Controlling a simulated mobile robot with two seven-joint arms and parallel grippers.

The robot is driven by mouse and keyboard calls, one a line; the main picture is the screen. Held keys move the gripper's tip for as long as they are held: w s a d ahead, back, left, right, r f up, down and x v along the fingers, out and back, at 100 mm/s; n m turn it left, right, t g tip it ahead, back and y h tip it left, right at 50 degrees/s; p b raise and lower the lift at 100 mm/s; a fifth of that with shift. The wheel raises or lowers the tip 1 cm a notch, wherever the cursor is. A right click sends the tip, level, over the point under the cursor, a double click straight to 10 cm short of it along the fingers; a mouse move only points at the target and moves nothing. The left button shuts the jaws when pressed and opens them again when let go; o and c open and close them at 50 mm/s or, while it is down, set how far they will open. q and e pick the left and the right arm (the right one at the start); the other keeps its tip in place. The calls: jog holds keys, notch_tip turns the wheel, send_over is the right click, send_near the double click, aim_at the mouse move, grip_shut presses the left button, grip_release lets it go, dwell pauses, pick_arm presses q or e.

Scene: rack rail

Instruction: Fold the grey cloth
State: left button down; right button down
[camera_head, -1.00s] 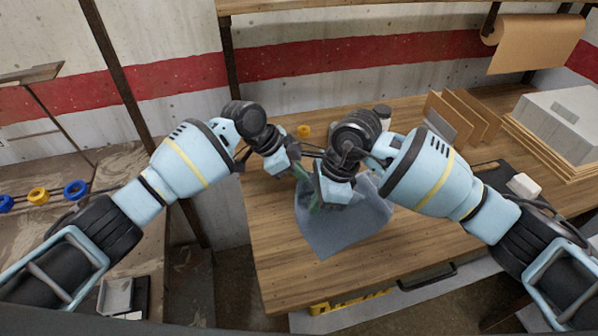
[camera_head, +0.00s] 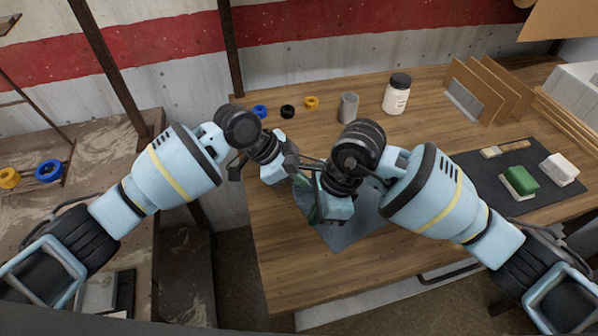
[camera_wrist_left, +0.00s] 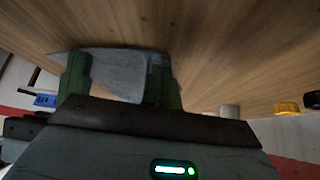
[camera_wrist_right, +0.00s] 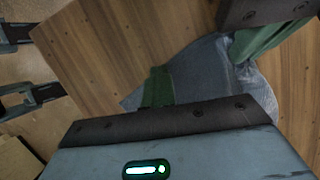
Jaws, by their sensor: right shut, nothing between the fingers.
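The grey cloth (camera_head: 348,234) lies on the wooden table near its front left part, partly hidden by my right arm and gripper. My left gripper (camera_head: 302,182) is at its left side, shut on the cloth. Cloth bunches at the left fingertips (camera_wrist_left: 162,66) in the left wrist view. My right gripper (camera_head: 315,213) is shut and empty, close beside the left one and over the cloth. In the right wrist view its fingers (camera_wrist_right: 158,84) show in front of the cloth (camera_wrist_right: 200,72). I cannot tell whether they touch it.
At the back stand a white jar (camera_head: 396,95), a grey cup (camera_head: 348,107) and blue, black and yellow rings (camera_head: 287,111). On the right, a dark mat (camera_head: 486,179) holds a green block (camera_head: 523,178), a white block (camera_head: 559,169) and a brush (camera_head: 505,149). Upright boards (camera_head: 482,88) stand behind.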

aim_at(313, 243)
pick_arm(q)
jog(key=shift+f, duration=0.25)
jog(key=c, duration=1.1)
grip_release()
jog(key=shift+w+a+f, duration=0.1)
jog(key=shift+w+a, duration=0.05)
jog(key=shift+w, duration=0.4)
jog(key=shift+w+a, duration=0.15)
jog(key=shift+w, duration=0.4)
pick_arm(e)
jog(key=c, duration=1.2)
grip_release()
jog(key=s, duration=0.3)
jog(key=shift+d, duration=0.3)
pick_arm(q)
jog(key=o, duration=0.5)
jog(key=shift+w+a, duration=0.1)
jog(key=shift+w, duration=0.4)
jog(key=shift+c, duration=0.2)
pick_arm(e)
jog(key=o, duration=0.5)
jog(key=shift+s+d, duration=0.1)
jog(key=shift+s, duration=0.5)
pick_arm(q)
jog(key=shift+o, duration=0.2)
pick_arm(e)
jog(key=shift+o, duration=0.5)
jog(key=shift+s, duration=0.2)
jog(key=shift+w+r, duration=0.1)
